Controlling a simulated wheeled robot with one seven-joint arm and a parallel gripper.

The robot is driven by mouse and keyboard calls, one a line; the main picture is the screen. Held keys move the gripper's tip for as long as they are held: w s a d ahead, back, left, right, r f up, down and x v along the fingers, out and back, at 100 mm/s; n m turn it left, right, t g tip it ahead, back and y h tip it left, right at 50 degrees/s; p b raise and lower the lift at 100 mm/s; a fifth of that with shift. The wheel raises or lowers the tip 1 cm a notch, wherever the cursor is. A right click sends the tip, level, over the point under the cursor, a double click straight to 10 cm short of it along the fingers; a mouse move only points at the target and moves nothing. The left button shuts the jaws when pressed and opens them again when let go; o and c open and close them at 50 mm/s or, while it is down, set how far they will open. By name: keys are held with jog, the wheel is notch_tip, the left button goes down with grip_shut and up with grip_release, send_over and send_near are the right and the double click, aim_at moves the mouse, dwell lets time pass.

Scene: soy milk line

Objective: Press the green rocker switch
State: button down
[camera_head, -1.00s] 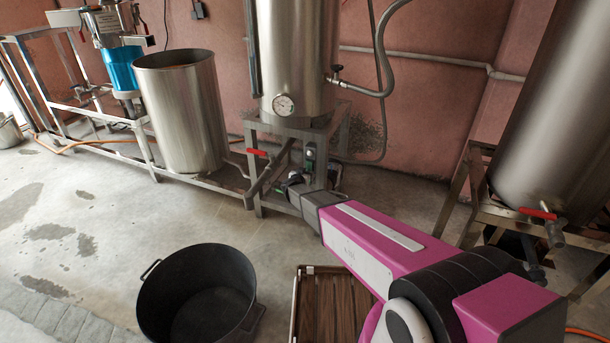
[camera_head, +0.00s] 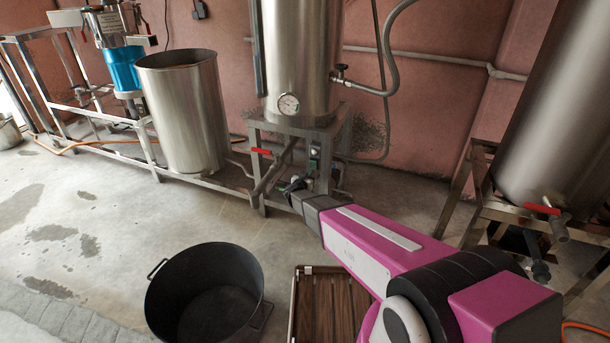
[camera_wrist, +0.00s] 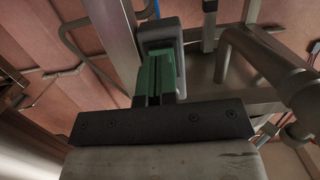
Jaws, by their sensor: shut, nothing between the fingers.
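In the head view, a small grey switch box (camera_head: 314,160) with a green patch (camera_head: 315,152) on it is mounted on the metal frame below the middle tank. The patch is too small to make out as a rocker. My gripper (camera_head: 296,184) is low in front of the frame, just below and left of this box. In the wrist view, my gripper's green fingers (camera_wrist: 159,72) are shut together and empty. Their tips overlap a grey box (camera_wrist: 178,45) behind them. The switch face is hidden there, and I cannot tell whether the tips touch it.
The metal stand (camera_head: 257,172) and a red-handled valve (camera_head: 262,151) are close to my gripper. A black tub (camera_head: 165,305) and a slatted wooden crate (camera_head: 330,305) are on the floor in front. Another tank (camera_head: 555,120) stands at the right. The floor at left is clear.

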jog(key=s+a+f, duration=0.2)
jog(key=s+a, duration=0.1)
jog(key=s, duration=0.7)
jog(key=shift+a, duration=0.3)
jog(key=shift+w, duration=0.1)
dwell(0.5)
jog(key=s+d+r+n+g+y, duration=0.2)
jog(key=d+r+n+g+y, duration=0.25)
jog(key=r+y, duration=0.4)
jog(key=s+d+r+g+h, duration=0.3)
jog(key=s+d+g, duration=0.8)
jog(key=s+d, duration=0.9)
jog(key=shift+s+d+r, duration=0.15)
jog(key=shift+s+r, duration=0.35)
jog(key=shift+s, duration=0.15)
